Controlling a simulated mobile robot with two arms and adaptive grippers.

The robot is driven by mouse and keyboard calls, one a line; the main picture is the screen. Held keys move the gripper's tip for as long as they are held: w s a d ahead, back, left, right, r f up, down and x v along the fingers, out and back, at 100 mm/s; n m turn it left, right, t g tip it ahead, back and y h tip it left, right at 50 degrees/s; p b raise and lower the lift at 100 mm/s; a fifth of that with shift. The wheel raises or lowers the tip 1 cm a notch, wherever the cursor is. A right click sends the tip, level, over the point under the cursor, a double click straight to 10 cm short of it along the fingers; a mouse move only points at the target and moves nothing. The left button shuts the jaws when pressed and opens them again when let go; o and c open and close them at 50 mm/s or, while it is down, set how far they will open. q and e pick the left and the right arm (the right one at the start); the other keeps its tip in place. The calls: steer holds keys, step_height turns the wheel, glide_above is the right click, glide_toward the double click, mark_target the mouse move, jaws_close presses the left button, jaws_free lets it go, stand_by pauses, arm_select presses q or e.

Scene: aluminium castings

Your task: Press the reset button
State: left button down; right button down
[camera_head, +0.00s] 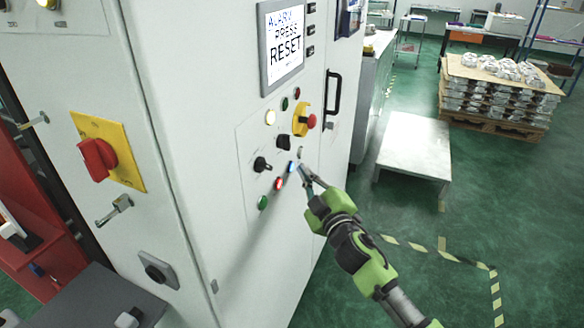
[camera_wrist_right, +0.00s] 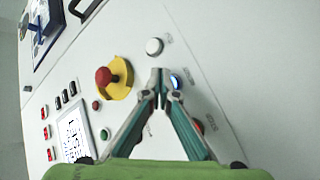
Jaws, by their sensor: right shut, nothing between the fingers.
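The control panel (camera_head: 245,160) stands upright on a white cabinet, and its screen (camera_head: 284,45) reads "ALARM PRESS RESET". A small blue lit button (camera_head: 291,167) sits low on the panel; its own label is not readable. It also shows in the right wrist view (camera_wrist_right: 175,81), partly covered by a fingertip. My right gripper (camera_head: 301,169) is shut and empty, its fingertips just right of the blue button in the head view. In the wrist view the tips (camera_wrist_right: 162,74) lie beside it; I cannot tell whether they touch. My left gripper is not in view.
A red emergency stop on a yellow base (camera_head: 303,121) sits above the blue button. Red (camera_head: 279,184) and green (camera_head: 263,202) buttons and a black selector (camera_head: 262,164) are close by. A white table (camera_head: 415,147) and a pallet of castings (camera_head: 500,95) stand to the right.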

steer(key=shift+a, duration=0.15)
stand_by(0.5)
steer(key=shift+w+a, duration=0.15)
steer(key=shift+a, duration=0.15)
steer(key=shift+w+a+b, duration=0.1)
steer(key=shift+a+b, duration=0.2)
steer(key=shift+a, duration=0.1)
stand_by(0.7)
stand_by(0.4)
steer(key=shift+s+d+p, duration=0.3)
steer(key=shift+d+p, duration=0.1)
steer(key=shift+d, duration=0.35)
steer(key=shift+d, duration=0.1)
steer(key=shift+s+d+p, duration=0.25)
steer(key=shift+d+p, duration=0.05)
steer(key=shift+d, duration=0.45)
steer(key=shift+s+d+p, duration=0.25)
steer(key=shift+d+p, duration=0.1)
steer(key=shift+d, duration=0.45)
steer(key=shift+s+d+p, duration=0.25)
steer(key=shift+d+p, duration=0.05)
steer(key=shift+d, duration=0.45)
